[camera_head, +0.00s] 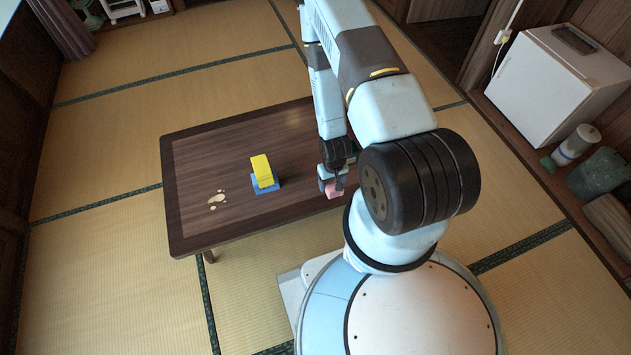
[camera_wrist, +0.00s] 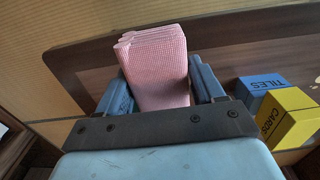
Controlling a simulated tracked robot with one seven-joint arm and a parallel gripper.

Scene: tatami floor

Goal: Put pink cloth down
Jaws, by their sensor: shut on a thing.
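The pink cloth (camera_wrist: 158,68) is a folded, textured bundle in the wrist view. It stands between the two blue-grey fingers of my gripper (camera_wrist: 160,85), which is shut on it. In the head view a small part of the pink cloth (camera_head: 334,190) shows at my gripper (camera_head: 332,183), over the near right part of the low dark wooden table (camera_head: 215,150). I cannot tell whether the cloth touches the table top. My arm hides part of the table's right side.
A yellow box marked CARDS (camera_wrist: 290,118) and a blue box marked TILES (camera_wrist: 262,88) are together on the table. The yellow box leans on the blue one. The table's far left part is clear.

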